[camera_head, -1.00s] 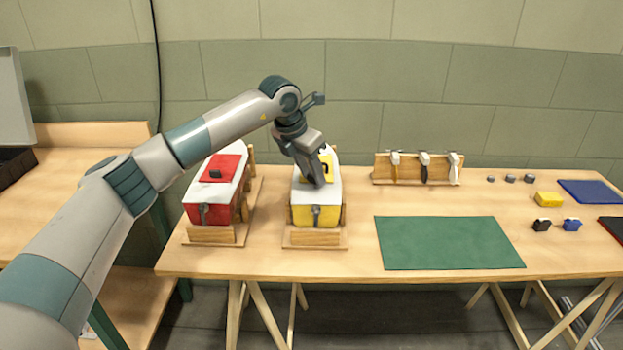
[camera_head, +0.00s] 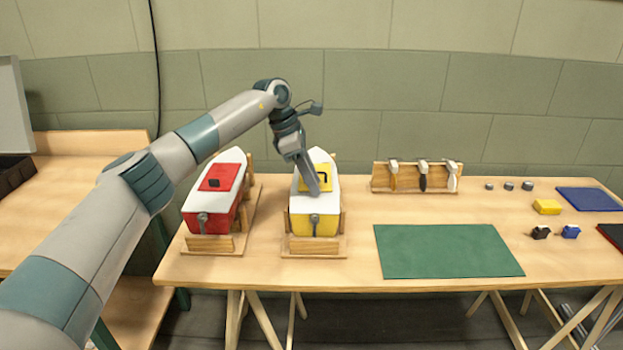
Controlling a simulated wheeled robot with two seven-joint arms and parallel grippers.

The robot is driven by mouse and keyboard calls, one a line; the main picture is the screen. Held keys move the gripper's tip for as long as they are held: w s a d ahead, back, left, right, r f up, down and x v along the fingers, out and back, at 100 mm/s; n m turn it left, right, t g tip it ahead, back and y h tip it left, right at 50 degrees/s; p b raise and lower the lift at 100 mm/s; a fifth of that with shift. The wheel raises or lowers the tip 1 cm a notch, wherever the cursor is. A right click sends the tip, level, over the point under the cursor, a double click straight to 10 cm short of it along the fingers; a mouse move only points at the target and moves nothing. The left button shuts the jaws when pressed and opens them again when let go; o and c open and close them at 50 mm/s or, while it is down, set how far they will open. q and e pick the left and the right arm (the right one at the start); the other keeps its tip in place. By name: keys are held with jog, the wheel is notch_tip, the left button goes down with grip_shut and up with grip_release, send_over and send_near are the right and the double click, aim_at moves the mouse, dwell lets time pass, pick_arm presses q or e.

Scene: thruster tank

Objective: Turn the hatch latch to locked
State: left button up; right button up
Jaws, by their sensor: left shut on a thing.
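A yellow and white boat hull (camera_head: 300,219) stands on a wooden cradle, with a yellow hatch (camera_head: 326,183) on its deck. A dark latch or handle (camera_head: 323,175) shows on the hatch, partly hidden by my gripper. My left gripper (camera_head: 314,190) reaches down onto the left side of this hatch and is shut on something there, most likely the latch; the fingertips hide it. A red and white boat hull (camera_head: 229,217) stands to the left, with a red hatch (camera_head: 218,178) and a dark latch on it. My right gripper is not in view.
A green mat (camera_head: 447,251) lies right of the boats. A wooden rack (camera_head: 407,179) with several tools stands behind it. A yellow block (camera_head: 547,206), small black and blue parts, and a blue mat (camera_head: 589,199) are at the right.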

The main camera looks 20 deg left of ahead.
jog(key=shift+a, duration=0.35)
pick_arm(q)
jog(key=o, duration=1)
jog(key=shift+o, duration=0.2)
jog(key=shift+d, duration=0.1)
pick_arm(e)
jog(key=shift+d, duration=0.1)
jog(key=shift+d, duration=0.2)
pick_arm(q)
jog(key=shift+n, duration=0.3)
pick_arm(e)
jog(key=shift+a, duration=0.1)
